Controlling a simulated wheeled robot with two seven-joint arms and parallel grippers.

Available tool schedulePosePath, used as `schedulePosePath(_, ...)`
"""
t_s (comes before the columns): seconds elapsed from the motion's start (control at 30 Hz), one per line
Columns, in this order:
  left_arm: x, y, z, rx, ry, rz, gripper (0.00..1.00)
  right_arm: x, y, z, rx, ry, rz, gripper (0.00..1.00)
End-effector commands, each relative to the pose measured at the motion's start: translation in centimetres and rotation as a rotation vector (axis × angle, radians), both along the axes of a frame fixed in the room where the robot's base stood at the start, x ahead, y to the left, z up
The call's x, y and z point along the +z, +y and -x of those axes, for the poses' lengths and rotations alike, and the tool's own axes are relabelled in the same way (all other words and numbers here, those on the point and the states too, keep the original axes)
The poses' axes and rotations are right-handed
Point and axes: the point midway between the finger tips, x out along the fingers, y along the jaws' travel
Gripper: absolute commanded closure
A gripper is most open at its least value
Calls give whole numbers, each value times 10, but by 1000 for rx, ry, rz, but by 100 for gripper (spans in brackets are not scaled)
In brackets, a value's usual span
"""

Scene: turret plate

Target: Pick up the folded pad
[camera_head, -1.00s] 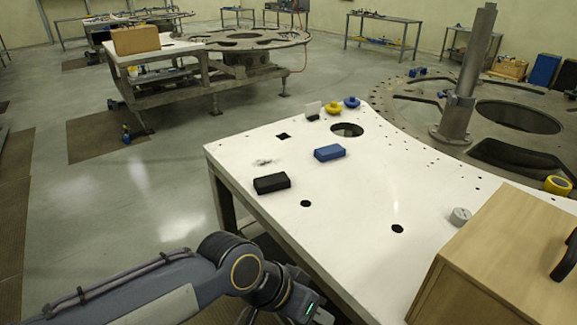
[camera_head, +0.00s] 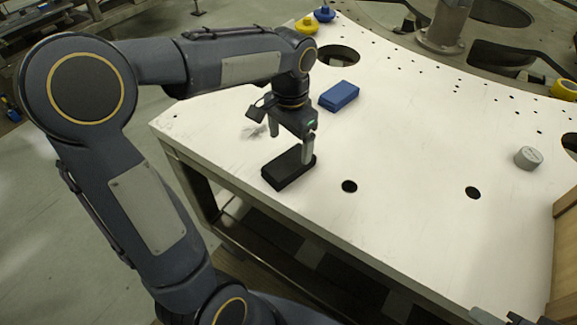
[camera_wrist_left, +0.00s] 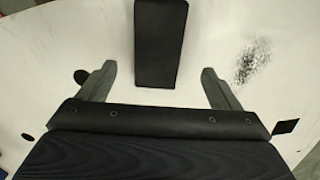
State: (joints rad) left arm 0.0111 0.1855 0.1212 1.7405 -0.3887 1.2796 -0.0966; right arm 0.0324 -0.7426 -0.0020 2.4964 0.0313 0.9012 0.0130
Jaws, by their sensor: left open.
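A black oblong block (camera_head: 283,171), which looks like the folded pad, lies flat on the white table near its left edge. It also shows in the left wrist view (camera_wrist_left: 160,42), at the top middle, between the lines of the two fingers. My left gripper (camera_head: 291,146) is over the black pad, fingers pointing down. In the left wrist view the gripper (camera_wrist_left: 158,72) is open and empty, with one finger to each side of the pad. Whether the fingertips reach down beside it cannot be told. A small dark part of my right gripper (camera_head: 500,317) shows at the bottom right edge.
A blue block (camera_head: 339,96) lies on the white table (camera_head: 410,140) behind the black pad. A grey round piece (camera_head: 528,157) is at the right. A yellow knob (camera_head: 306,25) and a blue knob (camera_head: 324,13) stand at the back. The table has several holes; its middle is clear.

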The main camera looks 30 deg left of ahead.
Motion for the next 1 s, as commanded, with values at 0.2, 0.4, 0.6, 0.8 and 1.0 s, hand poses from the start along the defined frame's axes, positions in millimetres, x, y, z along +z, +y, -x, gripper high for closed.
schedulePosePath(0.2, -26, -1, 2, 1, 4, 1, 15, 4, 0, 0, 0, 0, 0, 62)
schedulePosePath(0.4, -55, -3, 2, 2, 3, 1, 15, 6, 0, 0, 0, 0, 0, 62)
schedulePosePath(0.6, -62, -3, 1, 3, -2, 2, 15, 6, 0, 0, 0, 0, 0, 62)
schedulePosePath(0.8, -61, -3, 1, 2, -2, 2, 26, 6, 0, 0, 0, 0, 0, 62)
schedulePosePath(1.0, -61, -3, 1, 2, -1, 1, 52, 6, 0, 0, 0, 0, 0, 62)
